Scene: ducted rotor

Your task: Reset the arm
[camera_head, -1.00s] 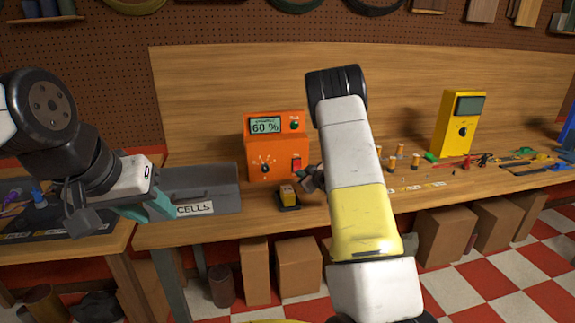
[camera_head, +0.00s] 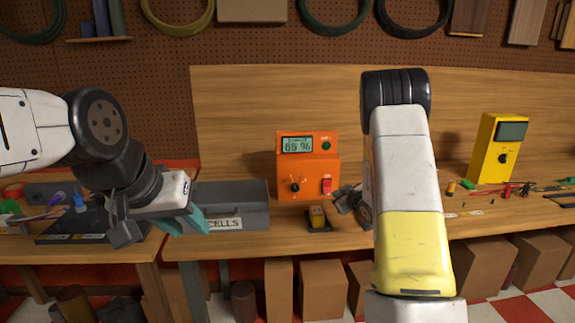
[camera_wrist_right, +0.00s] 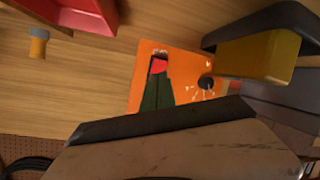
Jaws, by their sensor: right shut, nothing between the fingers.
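My right gripper (camera_head: 347,199) is in front of the orange charger box (camera_head: 308,165), low at its right side and partly hidden by my forearm. In the right wrist view its dark green fingers (camera_wrist_right: 157,95) are together and empty, in front of the orange box (camera_wrist_right: 195,75) and its red switch. A yellow block (camera_head: 317,215) sits in a dark cradle before the box; it also shows in the wrist view (camera_wrist_right: 257,55), apart from the fingers. My left gripper (camera_head: 190,219), with teal fingers, hangs by the grey CELLS bin (camera_head: 262,195); its opening is unclear.
A yellow meter (camera_head: 496,150) stands on the bench at the right, with leads and small parts near it. A side table (camera_head: 100,252) at the left holds a dark tray. In the wrist view, a red tray (camera_wrist_right: 97,22) and a small cell (camera_wrist_right: 38,45) lie near the top left.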

